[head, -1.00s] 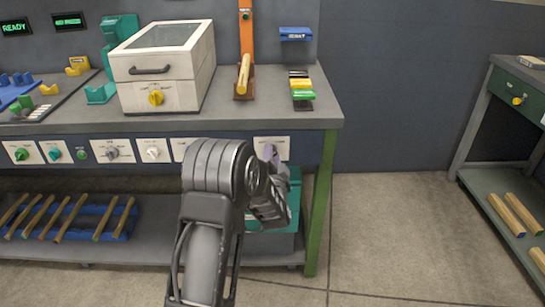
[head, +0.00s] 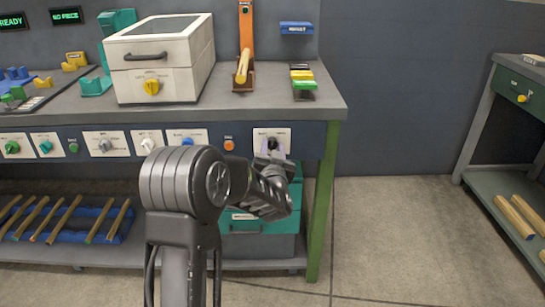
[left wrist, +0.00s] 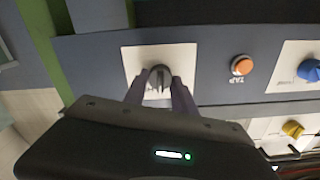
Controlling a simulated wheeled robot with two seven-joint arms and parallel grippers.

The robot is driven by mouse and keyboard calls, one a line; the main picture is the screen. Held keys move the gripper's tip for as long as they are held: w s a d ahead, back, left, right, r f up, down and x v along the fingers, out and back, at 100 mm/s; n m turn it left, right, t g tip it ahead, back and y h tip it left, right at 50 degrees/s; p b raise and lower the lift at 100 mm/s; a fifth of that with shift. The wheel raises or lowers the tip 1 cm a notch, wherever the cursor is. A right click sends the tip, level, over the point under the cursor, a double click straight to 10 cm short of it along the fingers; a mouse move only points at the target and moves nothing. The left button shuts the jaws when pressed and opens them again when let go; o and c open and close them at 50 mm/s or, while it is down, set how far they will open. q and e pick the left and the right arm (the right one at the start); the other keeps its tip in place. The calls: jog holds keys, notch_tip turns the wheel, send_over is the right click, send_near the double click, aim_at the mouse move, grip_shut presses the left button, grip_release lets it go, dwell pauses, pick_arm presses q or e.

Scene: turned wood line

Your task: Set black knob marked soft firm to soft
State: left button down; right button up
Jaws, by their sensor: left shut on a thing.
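The black knob (left wrist: 159,77) sits on a white plate (left wrist: 130,60) at the right end of the bench's front panel. In the head view the same plate (head: 284,135) shows, with the knob (head: 272,143) partly hidden by my gripper. My left gripper (left wrist: 158,84) is shut on the knob, one finger on each side. In the head view the left gripper (head: 270,159) reaches the panel from below. The marks on the plate are too small to read, so the knob's setting cannot be told. My right gripper is not in view.
An orange button (head: 229,145) and a blue knob (head: 187,141) are beside the plate. A teal drawer unit (head: 245,224) stands under the bench, behind my arm. The bench's green leg (head: 323,200) is just right. The floor (head: 390,230) to the right is clear.

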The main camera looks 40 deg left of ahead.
pick_arm(q)
jog(key=n+b, duration=0.6)
jog(key=n, duration=0.1)
jog(key=shift+f+b, duration=0.3)
jog(key=shift+b, duration=0.1)
jog(key=shift+r+n+b, duration=0.15)
jog(key=shift+n+b, duration=0.9)
jog(key=shift+n, duration=0.35)
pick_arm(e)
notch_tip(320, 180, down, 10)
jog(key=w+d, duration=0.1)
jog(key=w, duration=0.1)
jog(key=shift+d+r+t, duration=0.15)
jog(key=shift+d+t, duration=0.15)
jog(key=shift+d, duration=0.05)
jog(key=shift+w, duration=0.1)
pick_arm(q)
jog(key=c, duration=1)
grip_release()
jog(key=shift+a+r, duration=0.1)
jog(key=shift+s, duration=0.1)
jog(key=p+v, duration=0.1)
jog(key=v, duration=0.6)
jog(key=shift+s+d, duration=0.25)
jog(key=shift+d, duration=0.05)
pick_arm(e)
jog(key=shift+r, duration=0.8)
